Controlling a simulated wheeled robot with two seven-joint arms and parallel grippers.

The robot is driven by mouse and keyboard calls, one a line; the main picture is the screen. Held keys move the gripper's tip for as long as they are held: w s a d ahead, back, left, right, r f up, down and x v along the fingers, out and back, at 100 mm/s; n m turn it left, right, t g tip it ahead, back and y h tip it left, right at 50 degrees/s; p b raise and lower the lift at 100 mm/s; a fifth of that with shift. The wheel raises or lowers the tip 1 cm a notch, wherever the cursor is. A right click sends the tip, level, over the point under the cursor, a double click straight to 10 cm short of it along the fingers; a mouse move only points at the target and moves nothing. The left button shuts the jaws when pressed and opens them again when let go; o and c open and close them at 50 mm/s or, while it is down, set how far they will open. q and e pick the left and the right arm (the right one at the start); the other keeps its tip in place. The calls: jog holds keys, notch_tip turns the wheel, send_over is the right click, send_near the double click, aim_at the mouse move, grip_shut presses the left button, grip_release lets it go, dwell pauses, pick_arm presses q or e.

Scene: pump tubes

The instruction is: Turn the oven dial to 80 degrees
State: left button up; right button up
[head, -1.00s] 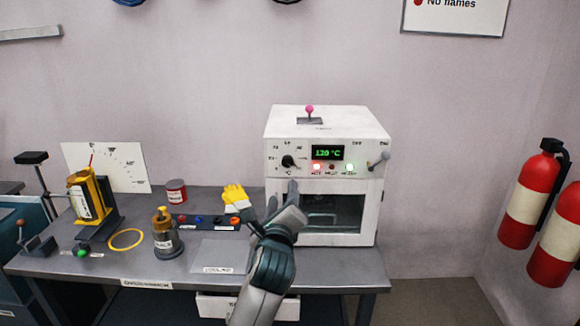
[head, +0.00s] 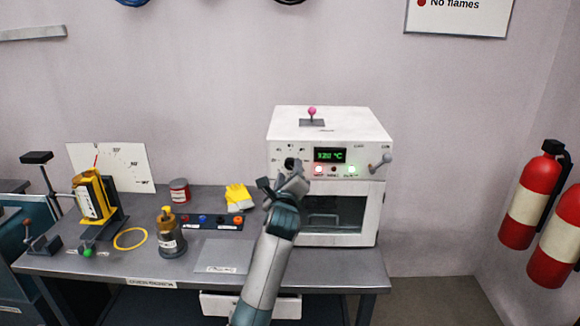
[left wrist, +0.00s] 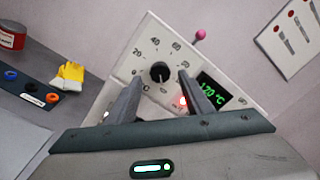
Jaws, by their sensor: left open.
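The white oven (head: 345,125) stands on the right end of the bench. Its green display (head: 329,155) reads about 120 °C; it also shows in the left wrist view (left wrist: 213,90). The black dial (left wrist: 160,72) sits on a panel with a printed scale around it. My left gripper (head: 283,177) is in front of the panel, just below the dial in the head view. In the left wrist view its two fingers (left wrist: 160,95) are spread to either side of the dial, with nothing held between them. Whether they touch it I cannot tell. My right gripper is not in view.
A switch lever (head: 380,162) sticks out at the panel's right, and a pink-knobbed lever (head: 312,113) is on the oven's top. Yellow gloves (head: 238,197), a red can (head: 179,190) and a brass-topped container (head: 171,238) stand on the bench. Fire extinguishers (head: 533,195) are at the right.

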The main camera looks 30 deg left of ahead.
aim_at(290, 163)
pick_arm(q)
jog(key=shift+x, duration=1.45)
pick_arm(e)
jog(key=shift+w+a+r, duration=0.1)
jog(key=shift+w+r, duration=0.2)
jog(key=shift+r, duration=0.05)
pick_arm(q)
jog(key=shift+c, duration=0.3)
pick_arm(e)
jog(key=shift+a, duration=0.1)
pick_arm(q)
jog(key=c, duration=1)
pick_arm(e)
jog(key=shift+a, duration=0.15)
